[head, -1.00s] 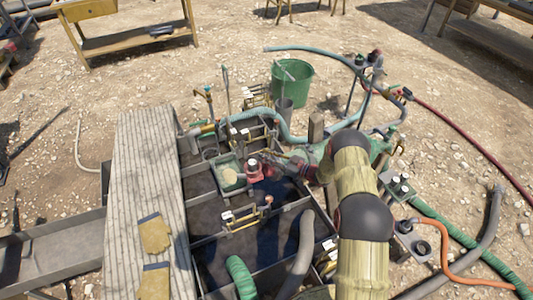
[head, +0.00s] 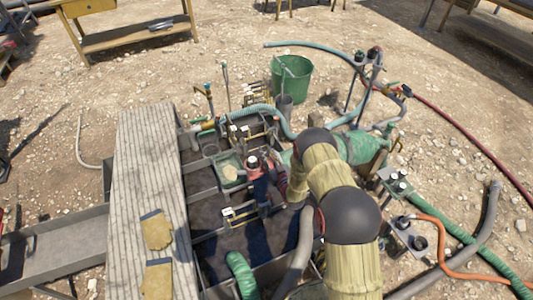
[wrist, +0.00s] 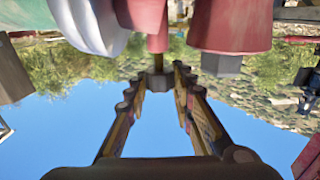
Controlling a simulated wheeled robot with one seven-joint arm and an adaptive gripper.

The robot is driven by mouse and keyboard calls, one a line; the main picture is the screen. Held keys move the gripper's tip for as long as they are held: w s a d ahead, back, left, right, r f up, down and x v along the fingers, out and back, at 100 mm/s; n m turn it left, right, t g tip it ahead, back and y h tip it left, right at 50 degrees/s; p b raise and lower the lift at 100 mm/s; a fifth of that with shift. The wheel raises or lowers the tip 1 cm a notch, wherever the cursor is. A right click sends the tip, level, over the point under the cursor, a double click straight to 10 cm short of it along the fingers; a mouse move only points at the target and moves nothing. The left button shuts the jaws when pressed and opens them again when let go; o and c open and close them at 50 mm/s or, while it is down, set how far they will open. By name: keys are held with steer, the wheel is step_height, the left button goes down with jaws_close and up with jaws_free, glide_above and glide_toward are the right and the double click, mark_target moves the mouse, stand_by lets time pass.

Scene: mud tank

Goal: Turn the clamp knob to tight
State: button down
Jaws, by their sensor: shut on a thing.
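In the wrist view my gripper (wrist: 159,82) has its two long fingers converging on a small dark knob (wrist: 157,62) at the end of a red stem. I take this to be the clamp knob. The fingertips are closed around it from both sides. Larger red bodies and a pale ribbed hose hang around the stem in that view. In the head view a red fitting with a dark and white top (head: 254,164) stands on the tank. My arm hides most of my gripper there, and I cannot make out the knob or any tightness mark.
The dark mud tank (head: 216,222) has dividers and brass valves. A plank walkway (head: 143,190) with yellow gloves (head: 157,230) lies along its left. A green bucket (head: 292,82) stands behind. Green, grey and orange hoses crowd the right side. Gravel ground is open at the back.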

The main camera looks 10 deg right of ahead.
stand_by(0.4)
steer(key=c, duration=1.5)
jaws_free()
steer(key=shift+s, duration=0.1)
steer(key=s+d, duration=0.2)
steer(key=s, duration=0.9)
steer(key=shift+s, duration=0.3)
